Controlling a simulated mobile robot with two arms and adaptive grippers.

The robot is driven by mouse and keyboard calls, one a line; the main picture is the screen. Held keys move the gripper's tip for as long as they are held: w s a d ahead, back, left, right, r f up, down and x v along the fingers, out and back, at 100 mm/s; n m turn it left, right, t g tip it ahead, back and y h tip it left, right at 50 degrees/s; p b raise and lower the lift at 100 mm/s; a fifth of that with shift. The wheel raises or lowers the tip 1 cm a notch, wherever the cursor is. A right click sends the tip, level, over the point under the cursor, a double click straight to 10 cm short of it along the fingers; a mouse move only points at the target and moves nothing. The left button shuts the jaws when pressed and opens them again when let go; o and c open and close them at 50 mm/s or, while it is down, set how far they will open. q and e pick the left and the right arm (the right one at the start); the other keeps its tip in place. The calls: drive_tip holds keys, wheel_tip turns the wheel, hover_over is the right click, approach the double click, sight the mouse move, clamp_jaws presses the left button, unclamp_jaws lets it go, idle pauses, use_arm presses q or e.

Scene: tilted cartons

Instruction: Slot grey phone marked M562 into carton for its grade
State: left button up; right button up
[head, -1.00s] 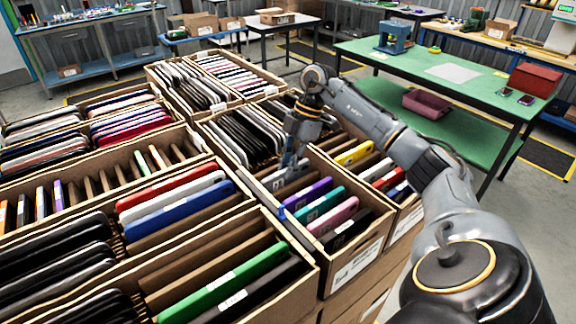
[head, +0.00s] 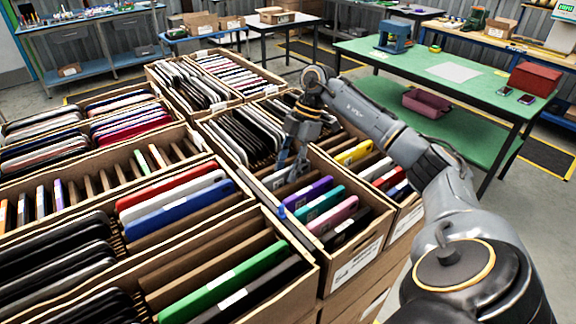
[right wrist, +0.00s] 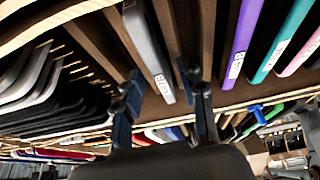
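The grey phone (right wrist: 150,50) stands on edge in a divider slot of a cardboard carton, with a white label near its end; its marking is too small to read. In the head view the grey phone (head: 274,181) shows beside purple, teal and pink phones in the same carton (head: 350,262). My right gripper (head: 292,168) is over this slot. In the right wrist view its two fingers (right wrist: 162,92) are spread apart, one on each side of the phone's end, with a gap visible on the right. My left gripper is not in view.
Cartons of phones crowd the area around the right gripper. A carton with yellow and red phones (head: 392,172) stands to its right. A carton with red, white and blue phones (head: 180,205) is to its left. A green table (head: 390,70) stands behind.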

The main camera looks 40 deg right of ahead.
drive_tip(key=shift+r, duration=0.15)
drive_tip(key=v, duration=1.1)
drive_tip(key=shift+d+r, duration=0.15)
drive_tip(key=shift+r, duration=0.2)
wheel_tip(320, 180, up, 7)
drive_tip(key=p, duration=0.8)
drive_tip(key=shift+w, duration=0.1)
